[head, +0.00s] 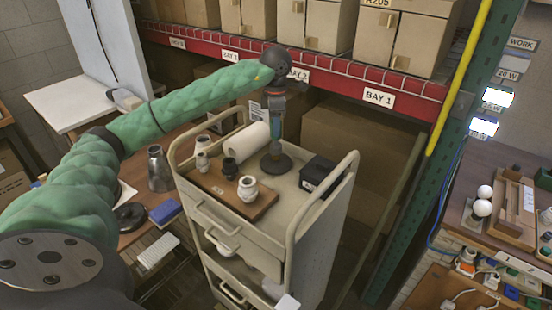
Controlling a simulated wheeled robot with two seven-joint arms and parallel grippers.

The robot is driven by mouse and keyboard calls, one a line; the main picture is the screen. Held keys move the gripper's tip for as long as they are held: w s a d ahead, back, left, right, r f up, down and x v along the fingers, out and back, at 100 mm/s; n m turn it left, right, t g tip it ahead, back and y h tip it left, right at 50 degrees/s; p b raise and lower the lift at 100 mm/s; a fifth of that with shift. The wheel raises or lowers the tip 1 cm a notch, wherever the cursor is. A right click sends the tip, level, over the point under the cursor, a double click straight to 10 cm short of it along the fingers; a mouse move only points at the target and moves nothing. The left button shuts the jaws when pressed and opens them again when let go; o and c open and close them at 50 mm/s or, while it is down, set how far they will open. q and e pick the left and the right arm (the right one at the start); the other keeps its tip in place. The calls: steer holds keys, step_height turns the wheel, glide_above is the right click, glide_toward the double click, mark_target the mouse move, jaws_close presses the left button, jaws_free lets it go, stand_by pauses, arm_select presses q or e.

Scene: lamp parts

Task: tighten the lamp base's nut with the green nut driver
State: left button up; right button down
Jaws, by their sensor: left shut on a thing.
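My left gripper (275,112) points straight down over the right part of the cart's top. It is shut on a slim upright thing with a blue-green part, which looks like the green nut driver (277,128). Directly under it a dark round disc with a short grey middle, apparently the lamp base (276,164), stands flat on the cart top. The driver's lower end seems to meet the middle of the base. The nut is too small or hidden to make out. My right gripper is not in view.
Beside the base, a wooden board (222,200) holds several white and black sockets. A white paper roll (246,142) and a black box (319,174) are close by. The cart's raised handle rail (325,200) edges the right. A grey cone shade (159,168) stands on the left table.

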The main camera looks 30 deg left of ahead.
arm_select(q)
steer(key=n, duration=0.5)
steer(key=shift+n+b, duration=0.3)
steer(key=shift+n, duration=0.1)
steer(key=n, duration=1.2)
steer(key=shift+n, duration=0.3)
steer(key=n, duration=0.6)
steer(key=shift+p, duration=0.35)
steer(key=shift+f+b, duration=0.4)
steer(key=shift+b, duration=0.1)
stand_by(1.1)
steer(key=shift+f+b, duration=0.6)
steer(key=shift+f, duration=0.15)
stand_by(1.0)
steer(key=shift+f+m+b, duration=0.1)
steer(key=shift+m+b, duration=0.35)
steer(key=shift+m, duration=0.35)
steer(key=shift+m+b, duration=0.3)
steer(key=shift+m, duration=0.7)
